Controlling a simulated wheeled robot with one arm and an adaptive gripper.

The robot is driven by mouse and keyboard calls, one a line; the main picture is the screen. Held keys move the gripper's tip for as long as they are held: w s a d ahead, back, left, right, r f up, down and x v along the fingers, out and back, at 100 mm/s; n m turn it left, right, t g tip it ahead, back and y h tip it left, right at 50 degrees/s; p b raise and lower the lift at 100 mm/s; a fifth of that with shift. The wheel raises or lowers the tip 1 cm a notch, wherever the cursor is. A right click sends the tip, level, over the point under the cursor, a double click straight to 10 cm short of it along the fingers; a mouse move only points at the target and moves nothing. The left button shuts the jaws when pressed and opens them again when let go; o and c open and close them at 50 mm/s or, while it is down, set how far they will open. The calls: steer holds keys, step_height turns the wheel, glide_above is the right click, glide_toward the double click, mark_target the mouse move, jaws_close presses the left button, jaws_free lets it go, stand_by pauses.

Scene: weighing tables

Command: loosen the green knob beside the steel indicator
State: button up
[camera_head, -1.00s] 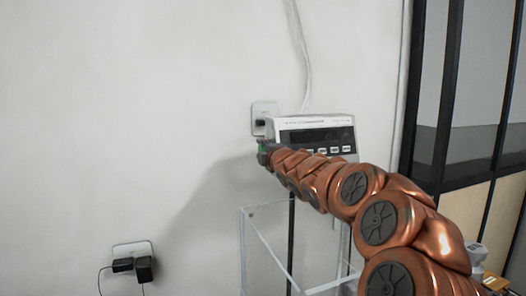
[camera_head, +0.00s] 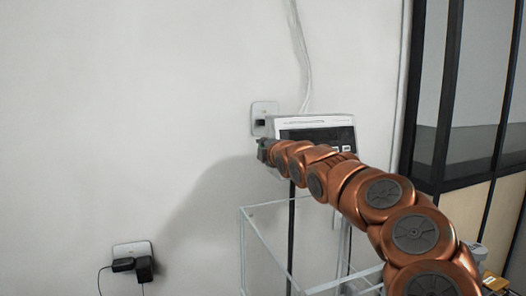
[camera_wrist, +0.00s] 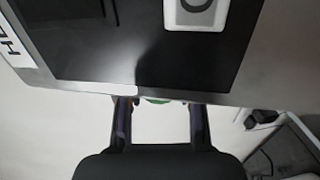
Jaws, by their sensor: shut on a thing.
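The steel indicator (camera_head: 318,122) is a pale box with a dark display, mounted in front of the white wall. In the wrist view its front panel (camera_wrist: 225,75) fills the top, with a dark screen and a white key. The green knob (camera_wrist: 158,101) shows only as a thin sliver at the panel's lower edge; the rest is hidden. My gripper (camera_wrist: 161,106) has a finger on either side of the knob and is shut on it. In the head view my gripper (camera_head: 264,150) is at the indicator's left side, where the knob is hidden.
A clear-walled case (camera_head: 243,240) stands below the indicator, under my arm. A wall socket (camera_head: 264,108) is just behind the indicator's left end, and another socket with black plugs (camera_head: 133,262) is lower left. Dark-framed glass panels (camera_head: 440,120) stand at right.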

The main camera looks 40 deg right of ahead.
steer(key=shift+g+y, duration=0.5)
steer(key=shift+g, duration=1.6)
steer(key=shift+f+g+y, duration=0.1)
steer(key=shift+g+y, duration=0.3)
steer(key=shift+g, duration=0.6)
steer(key=o, duration=1.2)
steer(key=v, duration=1.2)
